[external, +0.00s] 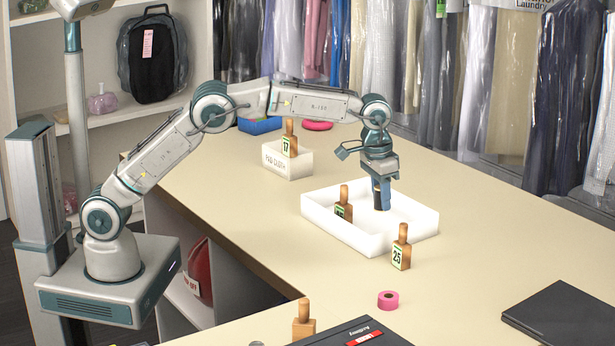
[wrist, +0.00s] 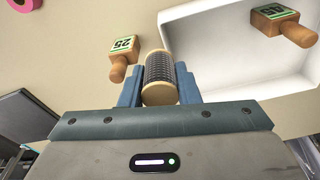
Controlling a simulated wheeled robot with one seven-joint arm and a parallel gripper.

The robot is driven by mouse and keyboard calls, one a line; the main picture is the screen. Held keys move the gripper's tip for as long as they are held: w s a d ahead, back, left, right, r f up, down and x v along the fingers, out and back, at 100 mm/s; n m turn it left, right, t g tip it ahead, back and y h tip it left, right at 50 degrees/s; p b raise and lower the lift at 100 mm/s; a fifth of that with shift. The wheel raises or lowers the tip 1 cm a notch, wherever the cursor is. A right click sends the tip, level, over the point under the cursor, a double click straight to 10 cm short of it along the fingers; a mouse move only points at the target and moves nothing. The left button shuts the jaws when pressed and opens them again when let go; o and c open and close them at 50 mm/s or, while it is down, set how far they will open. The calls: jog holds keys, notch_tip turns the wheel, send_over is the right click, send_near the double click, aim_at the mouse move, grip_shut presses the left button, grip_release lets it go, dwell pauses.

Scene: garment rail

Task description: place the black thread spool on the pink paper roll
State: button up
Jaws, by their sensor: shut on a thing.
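My gripper (external: 382,206) is shut on the black thread spool (wrist: 160,72), a dark ribbed cylinder with cream ends, held between the two blue fingers. In the external view the spool is mostly hidden by the fingers, over the white tray's area; its height above the tray floor is hard to tell. The pink paper roll (external: 388,300) lies flat on the table in front of the tray, apart from the gripper. It also shows at the top left edge of the wrist view (wrist: 27,5). Nothing is seen on top of it.
A white tray (external: 346,238) holds a wooden tagged piece (external: 343,204). Another wooden piece marked 25 (external: 401,248) stands between tray and pink roll. A white box (external: 287,161) and blue bin (external: 259,125) are farther back. A black binder (external: 565,318) lies right; table around the roll is mostly clear.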

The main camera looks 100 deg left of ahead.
jog(key=s+d+r+m, duration=0.15)
jog(key=d+m, duration=0.35)
jog(key=d, duration=2.6)
jog(key=p, duration=0.3)
send_over(392, 295)
jog(key=f, duration=0.7)
jog(key=shift+s+d, duration=0.2)
jog(key=shift+s, duration=0.1)
jog(key=shift+w+a+f, duration=0.1)
jog(key=shift+f, duration=0.15)
jog(key=shift+f+p, duration=0.75)
jog(key=shift+f, duration=1.1)
jog(key=shift+f, duration=0.2)
jog(key=o, duration=0.9)
jog(key=shift+o, duration=0.2)
